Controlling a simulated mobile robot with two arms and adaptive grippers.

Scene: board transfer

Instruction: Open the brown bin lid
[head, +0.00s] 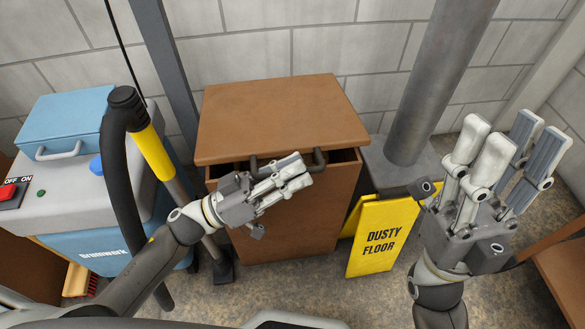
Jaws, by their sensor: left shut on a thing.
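The brown bin (320,215) stands against the block wall in the middle of the head view. Its brown lid (275,115) is tilted slightly up at the front, with a dark gap between it and the bin's rim. A dark handle (320,160) sits at the lid's front edge. My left gripper (296,172) is at the front of the lid, shut on the handle; its fingers hide part of the handle. My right gripper (508,145) is raised at the right, fingers spread, open and empty, apart from the bin.
A yellow "DUSTY FLOOR" sign (378,238) stands right of the bin. A grey pipe (425,90) rises behind it. At the left are a blue-grey machine (85,215) and a black hose with a yellow section (152,150). A brown wooden piece (565,270) is at the lower right.

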